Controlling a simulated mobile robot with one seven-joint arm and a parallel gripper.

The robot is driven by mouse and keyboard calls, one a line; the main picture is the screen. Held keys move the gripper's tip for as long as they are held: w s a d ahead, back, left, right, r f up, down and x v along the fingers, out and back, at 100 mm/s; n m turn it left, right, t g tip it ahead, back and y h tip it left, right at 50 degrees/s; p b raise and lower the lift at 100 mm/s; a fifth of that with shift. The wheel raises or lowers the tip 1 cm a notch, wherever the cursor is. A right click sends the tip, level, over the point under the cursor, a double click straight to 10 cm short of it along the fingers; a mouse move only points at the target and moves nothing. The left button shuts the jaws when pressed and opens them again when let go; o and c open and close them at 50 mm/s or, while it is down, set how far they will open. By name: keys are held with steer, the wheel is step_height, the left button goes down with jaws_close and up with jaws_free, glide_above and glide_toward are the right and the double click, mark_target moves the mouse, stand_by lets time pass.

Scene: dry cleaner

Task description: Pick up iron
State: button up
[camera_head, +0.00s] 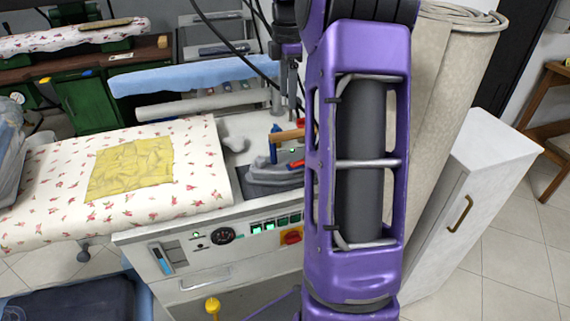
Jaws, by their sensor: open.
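An iron (271,173) with a grey body sits in the recess at the right end of the ironing station, beside the padded board. A wooden handle (289,135) and a blue upright part show above the grey body. My purple arm link stands upright in front and hides the right part of the iron.
A floral ironing board (60,190) bears a folded yellow cloth (130,168). A control panel (250,232) runs along the station's front. A white cabinet (470,190) and rolled carpets (440,85) stand at right. A green machine (88,98) stands behind.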

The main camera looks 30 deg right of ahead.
mark_target(287, 133)
step_height(287, 133, down, 11)
steer(key=shift+r+b, duration=0.15)
steer(key=shift+b, duration=0.85)
steer(key=shift+w+f+b, duration=0.2)
steer(key=shift+f+b, duration=0.1)
steer(key=shift+f, duration=1.05)
steer(key=shift+w+f+b, duration=0.2)
steer(key=shift+f+b, duration=0.1)
steer(key=shift+f, duration=1.05)
steer(key=shift+c, duration=0.2)
jaws_close()
steer(key=shift+w+r, duration=0.1)
steer(key=shift+r, duration=0.2)
